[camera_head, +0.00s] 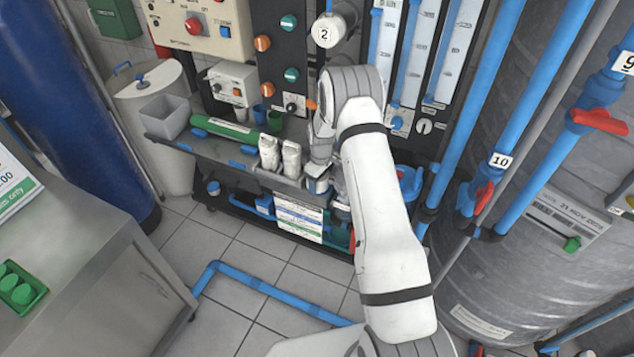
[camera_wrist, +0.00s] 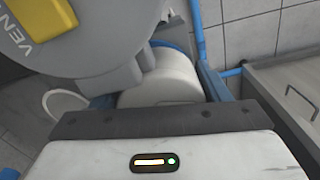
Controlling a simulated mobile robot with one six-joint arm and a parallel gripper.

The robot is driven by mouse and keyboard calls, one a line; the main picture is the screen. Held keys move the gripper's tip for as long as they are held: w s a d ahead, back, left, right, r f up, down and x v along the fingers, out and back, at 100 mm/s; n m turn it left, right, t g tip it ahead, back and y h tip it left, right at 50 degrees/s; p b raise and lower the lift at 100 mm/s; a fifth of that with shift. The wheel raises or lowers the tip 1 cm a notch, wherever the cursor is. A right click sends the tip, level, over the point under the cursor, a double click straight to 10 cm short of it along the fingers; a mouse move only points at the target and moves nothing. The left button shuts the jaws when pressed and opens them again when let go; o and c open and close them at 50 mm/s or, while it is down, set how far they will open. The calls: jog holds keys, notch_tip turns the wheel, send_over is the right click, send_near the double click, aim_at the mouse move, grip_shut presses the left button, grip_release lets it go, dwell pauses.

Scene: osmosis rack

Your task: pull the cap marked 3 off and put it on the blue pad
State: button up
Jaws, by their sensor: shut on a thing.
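My gripper (camera_head: 318,184) is low at the front of the grey bench, at the end of my bent arm. In the wrist view, a white rounded cylinder (camera_wrist: 165,85) with a blue edge sits just beyond the dark bar of my gripper. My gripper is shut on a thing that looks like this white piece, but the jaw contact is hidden. No mark 3 is readable in either view. A white cap marked 2 (camera_head: 325,32) is on the panel above my arm. I cannot pick out the blue pad for certain.
Two white bottles (camera_head: 280,157) stand left of my gripper, near a green tube (camera_head: 225,128) and a grey bin (camera_head: 166,116). Blue pipes and a large grey tank (camera_head: 540,200) are at the right. A steel table (camera_head: 100,260) is at the left. Blue pipe (camera_head: 270,287) crosses the floor.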

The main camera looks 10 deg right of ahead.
jog(key=shift+s+f, duration=0.1)
jog(key=shift+f, duration=0.1)
jog(key=o, duration=1.1)
jog(key=shift+c, duration=1.1)
jog(key=shift+f, duration=0.1)
jog(key=shift+s, duration=0.2)
jog(key=shift+w+r+p, duration=0.2)
jog(key=shift+r+p, duration=1)
jog(key=shift+r, duration=2.95)
